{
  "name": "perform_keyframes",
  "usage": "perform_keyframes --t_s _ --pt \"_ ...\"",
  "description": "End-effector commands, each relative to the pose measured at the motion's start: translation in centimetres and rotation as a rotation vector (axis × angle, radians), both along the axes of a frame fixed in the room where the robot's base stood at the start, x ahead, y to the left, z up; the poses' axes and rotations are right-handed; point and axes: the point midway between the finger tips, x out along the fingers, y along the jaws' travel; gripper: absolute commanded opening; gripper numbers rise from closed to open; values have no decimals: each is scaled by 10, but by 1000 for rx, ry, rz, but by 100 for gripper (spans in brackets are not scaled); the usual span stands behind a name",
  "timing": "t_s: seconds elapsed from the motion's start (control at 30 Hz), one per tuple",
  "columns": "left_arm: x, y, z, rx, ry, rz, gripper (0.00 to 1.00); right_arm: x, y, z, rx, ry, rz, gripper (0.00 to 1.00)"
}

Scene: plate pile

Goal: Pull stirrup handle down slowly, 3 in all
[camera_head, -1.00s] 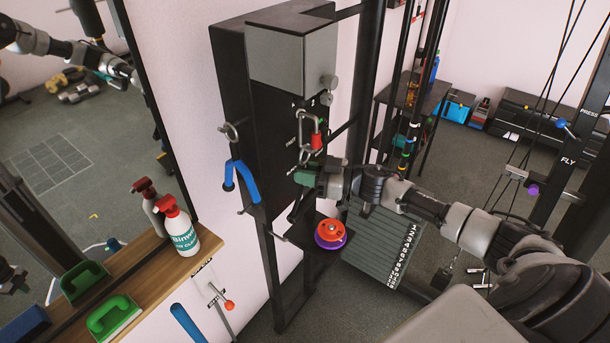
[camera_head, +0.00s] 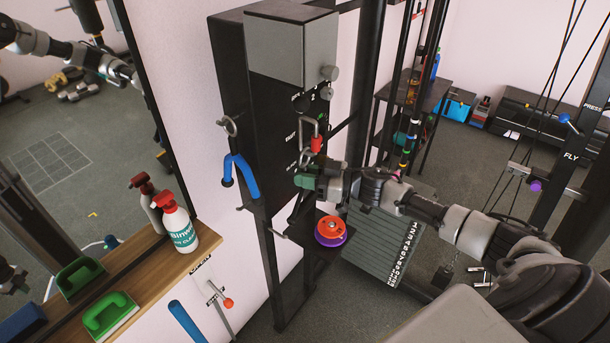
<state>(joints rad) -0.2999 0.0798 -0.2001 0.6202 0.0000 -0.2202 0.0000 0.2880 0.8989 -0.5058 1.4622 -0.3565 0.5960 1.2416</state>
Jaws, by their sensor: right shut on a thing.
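The stirrup handle has a green grip (camera_head: 304,182) and hangs below a metal carabiner (camera_head: 309,134) with a red sleeve, in front of the dark cable column (camera_head: 265,130). My right gripper (camera_head: 312,184) reaches in from the right and is shut on the green grip. The fingers and wrist cover part of the handle. My left gripper is not directly in view; an arm at the upper left shows only as a reflection in the mirror.
A blue handle (camera_head: 240,176) hangs on the column's left side. An orange and purple disc stack (camera_head: 331,231) sits on a small shelf below the grip. A wooden ledge (camera_head: 155,280) at lower left holds a spray bottle (camera_head: 178,223) and green brushes.

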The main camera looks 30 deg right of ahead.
Motion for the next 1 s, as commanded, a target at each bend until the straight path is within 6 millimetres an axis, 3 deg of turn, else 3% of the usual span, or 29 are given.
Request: perform_keyframes --t_s 0.03,0.2,0.57,0.83,1.0 --pt "0 0 -5 0 0 0 0 -1 1 -10 -3 8 1 0" --pt "0 0 -15 0 0 0 0 -1 1 -26 -3 8 1 0" --pt "0 0 -15 0 0 0 0 -1 1 -27 -4 8 1 0" --pt "0 0 -31 0 0 0 0 -1 0 -49 -3 10 0 0" --pt "0 0 -31 0 0 0 0 -1 0 -50 -3 8 0 0"
